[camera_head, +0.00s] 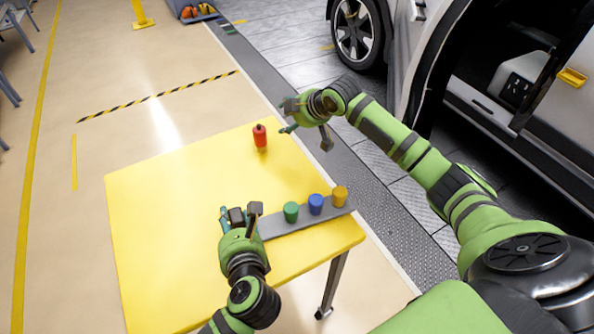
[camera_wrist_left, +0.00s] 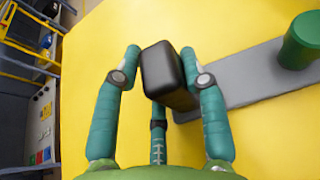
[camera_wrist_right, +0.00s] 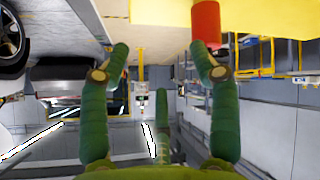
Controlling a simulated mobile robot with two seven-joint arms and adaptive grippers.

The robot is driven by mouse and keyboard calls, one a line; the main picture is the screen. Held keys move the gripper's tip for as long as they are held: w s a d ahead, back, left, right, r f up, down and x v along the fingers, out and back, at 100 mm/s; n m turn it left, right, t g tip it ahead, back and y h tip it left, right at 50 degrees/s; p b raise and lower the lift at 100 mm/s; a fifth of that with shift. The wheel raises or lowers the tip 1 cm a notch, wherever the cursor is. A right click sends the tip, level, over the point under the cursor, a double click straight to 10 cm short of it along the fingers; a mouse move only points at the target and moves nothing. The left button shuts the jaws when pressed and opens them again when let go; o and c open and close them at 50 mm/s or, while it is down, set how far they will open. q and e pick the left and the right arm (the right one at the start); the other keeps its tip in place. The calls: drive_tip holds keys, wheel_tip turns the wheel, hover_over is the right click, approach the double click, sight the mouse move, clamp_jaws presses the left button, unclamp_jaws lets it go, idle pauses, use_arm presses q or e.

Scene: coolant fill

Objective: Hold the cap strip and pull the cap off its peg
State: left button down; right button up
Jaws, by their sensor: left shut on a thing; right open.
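A grey cap strip (camera_head: 300,226) lies on the yellow table near its right edge. A green cap (camera_head: 291,212), a blue cap (camera_head: 316,205) and a yellow-orange cap (camera_head: 340,196) stand on it. My left gripper (camera_head: 240,213) is at the strip's left end, shut on a black block (camera_wrist_left: 168,75). My right gripper (camera_head: 304,122) is open and empty beyond the table's far right edge, apart from the caps.
A red bottle (camera_head: 260,137) stands near the far edge of the yellow table (camera_head: 170,220), left of my right gripper; it also shows in the right wrist view (camera_wrist_right: 206,24). A vehicle with an open door (camera_head: 500,80) stands at right. The table's left part is clear.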

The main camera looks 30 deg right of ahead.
use_arm(q)
drive_tip(key=shift+s+f, duration=0.1)
drive_tip(key=shift+f, duration=0.15)
use_arm(e)
drive_tip(key=s+a+r+n+g+y, duration=0.1)
drive_tip(key=s+a+r+n+g, duration=0.25)
drive_tip(key=s+a, duration=0.35)
drive_tip(key=n+g+h, duration=0.2)
drive_tip(key=n+g, duration=0.4)
approach(292, 207)
drive_tip(key=shift+t, duration=0.25)
drive_tip(key=f, duration=0.7)
drive_tip(key=a+f, duration=0.1)
drive_tip(key=f, duration=0.3)
drive_tip(key=shift+s, duration=0.2)
drive_tip(key=c, duration=1.2)
drive_tip(key=shift+o, duration=0.9)
